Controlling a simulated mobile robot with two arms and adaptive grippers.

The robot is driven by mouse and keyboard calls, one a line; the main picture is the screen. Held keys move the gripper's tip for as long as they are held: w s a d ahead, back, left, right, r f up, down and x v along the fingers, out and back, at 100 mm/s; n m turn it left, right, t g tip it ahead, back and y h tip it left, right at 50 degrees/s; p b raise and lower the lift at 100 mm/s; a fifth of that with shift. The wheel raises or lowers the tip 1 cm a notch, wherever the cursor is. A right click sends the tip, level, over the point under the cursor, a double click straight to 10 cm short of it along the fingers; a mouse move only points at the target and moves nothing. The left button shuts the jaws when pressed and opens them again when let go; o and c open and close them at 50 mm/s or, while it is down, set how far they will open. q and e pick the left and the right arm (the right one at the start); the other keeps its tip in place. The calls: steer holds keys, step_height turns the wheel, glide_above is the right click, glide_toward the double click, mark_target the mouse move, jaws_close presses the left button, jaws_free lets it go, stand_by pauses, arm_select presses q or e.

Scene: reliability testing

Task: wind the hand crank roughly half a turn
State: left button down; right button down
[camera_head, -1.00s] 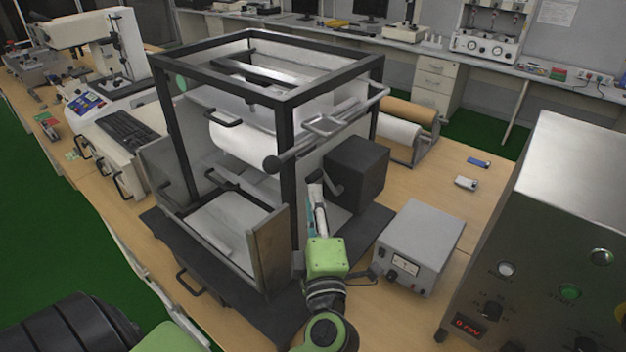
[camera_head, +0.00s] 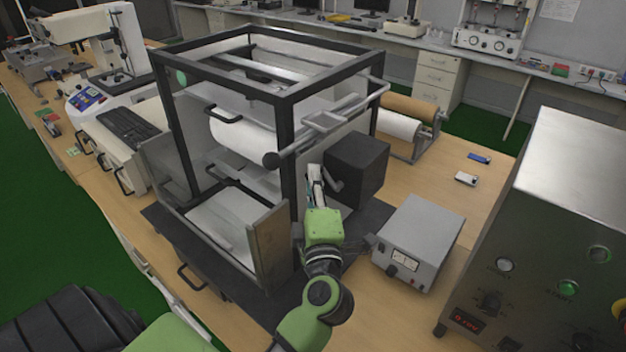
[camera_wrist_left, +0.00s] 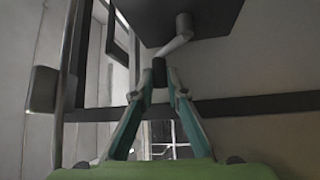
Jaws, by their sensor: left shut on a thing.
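The hand crank (camera_head: 334,184) sits on the left face of a black box (camera_head: 362,165) at the right side of a black-framed machine (camera_head: 290,115). In the left wrist view the bent metal crank arm (camera_wrist_left: 178,40) comes down from the dark box to a dark grip (camera_wrist_left: 159,72). My left gripper (camera_head: 315,172) reaches up from the front of the bench. In the left wrist view its teal fingers (camera_wrist_left: 159,80) are shut on the crank's grip. In the head view the fingers partly hide the grip. My right gripper is not in view.
A grey power supply (camera_head: 418,245) stands just right of my left arm. A large steel cabinet (camera_head: 560,180) with knobs stands further right. A black frame post (camera_head: 287,185) is close on the left of the fingers. Bare tabletop (camera_head: 425,180) lies behind the power supply.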

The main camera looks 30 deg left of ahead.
arm_select(q)
steer(key=shift+s+d+r+m+t+h+b, duration=0.1)
steer(key=shift+d+m+t+h+b, duration=0.6)
steer(key=shift+m+t, duration=1)
steer(key=shift+w+d+r+m+t+h+b, duration=0.15)
steer(key=shift+d+m+t+b, duration=0.65)
steer(key=shift+m, duration=1.45)
steer(key=shift+s+d+r+m+t+h+b, duration=0.15)
steer(key=shift+d+m+t+h+b, duration=0.25)
steer(key=shift+m+t+b, duration=1.05)
steer(key=shift+f+m+t+h+p, duration=0.1)
steer(key=shift+m+t+h+p, duration=0.15)
steer(key=shift+m+t+p, duration=0.3)
steer(key=c, duration=2.3)
jaws_free()
steer(key=shift+s, duration=0.15)
steer(key=v, duration=1.1)
steer(key=shift+s+d+f, duration=0.1)
steer(key=shift+s+d, duration=0.05)
steer(key=shift+s, duration=0.25)
